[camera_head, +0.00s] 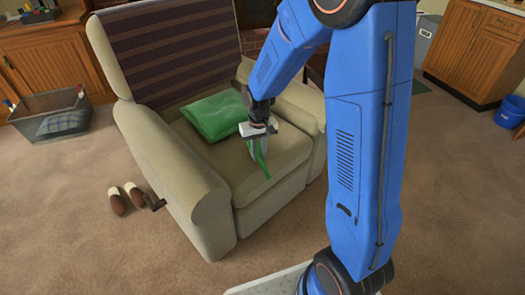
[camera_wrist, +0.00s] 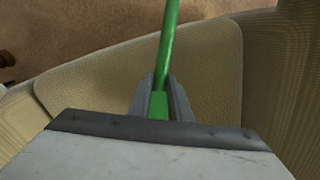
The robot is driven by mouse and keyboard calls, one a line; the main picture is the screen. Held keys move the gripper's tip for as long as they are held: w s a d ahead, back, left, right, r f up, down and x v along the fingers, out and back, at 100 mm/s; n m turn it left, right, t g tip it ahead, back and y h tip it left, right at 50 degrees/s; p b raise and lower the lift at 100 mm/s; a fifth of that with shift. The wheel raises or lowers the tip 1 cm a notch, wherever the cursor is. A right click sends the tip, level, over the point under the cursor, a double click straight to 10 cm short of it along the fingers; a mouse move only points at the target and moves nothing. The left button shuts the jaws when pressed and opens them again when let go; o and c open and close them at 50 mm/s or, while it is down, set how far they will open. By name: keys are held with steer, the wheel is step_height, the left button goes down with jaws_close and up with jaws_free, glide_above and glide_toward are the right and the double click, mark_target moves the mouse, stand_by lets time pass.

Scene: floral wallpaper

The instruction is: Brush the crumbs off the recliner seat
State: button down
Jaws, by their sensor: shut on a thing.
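A beige recliner (camera_head: 180,165) stands in the middle of the head view, with a striped cloth over its backrest. My gripper (camera_head: 258,150) is over the right part of the seat (camera_head: 235,170), shut on a green stick-like tool. In the head view the green tool (camera_head: 264,170) slants down toward the seat's front edge. In the wrist view the green handle (camera_wrist: 168,45) runs up from between the fingers (camera_wrist: 160,100), with the seat (camera_wrist: 110,75) below. The tool's brush end is not clear. I cannot make out crumbs in either view.
A green cushion (camera_head: 217,115) lies on the back of the seat, left of my gripper. Slippers (camera_head: 127,198) are on the floor left of the recliner. A grey bin (camera_head: 55,118) with green contents stands at left, a blue bucket (camera_head: 510,111) at right.

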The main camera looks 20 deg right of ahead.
steer(key=shift+s+a, duration=0.15)
steer(key=shift+a, duration=0.15)
steer(key=shift+r, duration=0.1)
steer(key=shift+r, duration=3)
steer(key=shift+r, duration=0.1)
steer(key=shift+r, duration=1.4)
